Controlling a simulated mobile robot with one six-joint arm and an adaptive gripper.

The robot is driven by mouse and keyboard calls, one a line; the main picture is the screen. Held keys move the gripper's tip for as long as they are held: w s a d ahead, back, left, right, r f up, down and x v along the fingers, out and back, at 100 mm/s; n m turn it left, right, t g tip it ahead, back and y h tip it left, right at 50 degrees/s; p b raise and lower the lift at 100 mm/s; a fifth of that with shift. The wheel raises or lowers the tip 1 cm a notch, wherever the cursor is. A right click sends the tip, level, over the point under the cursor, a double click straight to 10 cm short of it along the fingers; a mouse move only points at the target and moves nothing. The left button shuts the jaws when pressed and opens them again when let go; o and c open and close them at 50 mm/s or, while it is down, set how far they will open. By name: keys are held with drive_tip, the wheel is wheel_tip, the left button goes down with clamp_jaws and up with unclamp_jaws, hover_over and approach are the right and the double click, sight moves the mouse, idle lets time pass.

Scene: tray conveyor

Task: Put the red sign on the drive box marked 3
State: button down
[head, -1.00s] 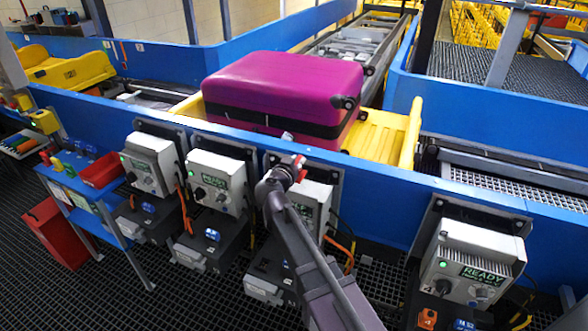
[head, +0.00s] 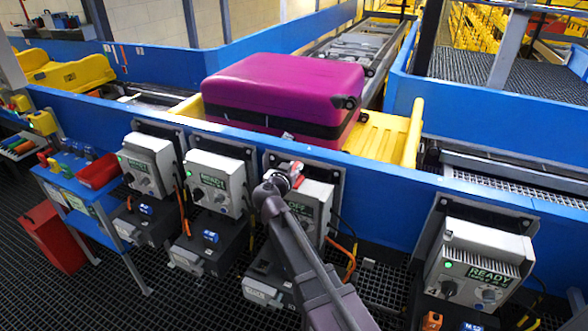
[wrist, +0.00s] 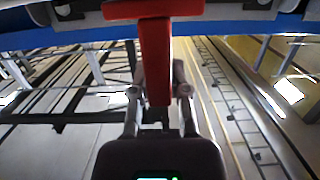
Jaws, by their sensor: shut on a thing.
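My gripper (head: 287,177) is shut on the red sign, just in front of and above a drive box (head: 316,193) that is third from the left. In the wrist view the red sign (wrist: 155,62) stands between the two fingers (wrist: 160,92). In the head view only a small red part of the sign (head: 297,171) shows at the gripper's tip. The arm covers the left part of this box and any number there. Its display seems to read OFF, and no green lamp is visible on it. I cannot tell whether the sign touches the box.
Two drive boxes (head: 150,160) (head: 217,178) with green lamps stand to the left. Another (head: 478,262), marked 4 and READY, stands at right. A magenta suitcase (head: 275,85) lies on a yellow tray (head: 400,135) behind the blue rail. A blue stand (head: 75,185) holds a red bin (head: 98,171).

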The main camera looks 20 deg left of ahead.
drive_tip(key=shift+f, duration=0.2)
drive_tip(key=c, duration=0.6)
unclamp_jaws()
drive_tip(key=shift+r, duration=0.15)
drive_tip(key=shift+r, duration=0.15)
drive_tip(key=s, duration=0.4)
drive_tip(key=s+r+p, duration=0.1)
drive_tip(key=s, duration=0.7)
drive_tip(key=shift+a+r+p, duration=0.3)
drive_tip(key=shift+a+p, duration=0.1)
drive_tip(key=shift+w, duration=0.1)
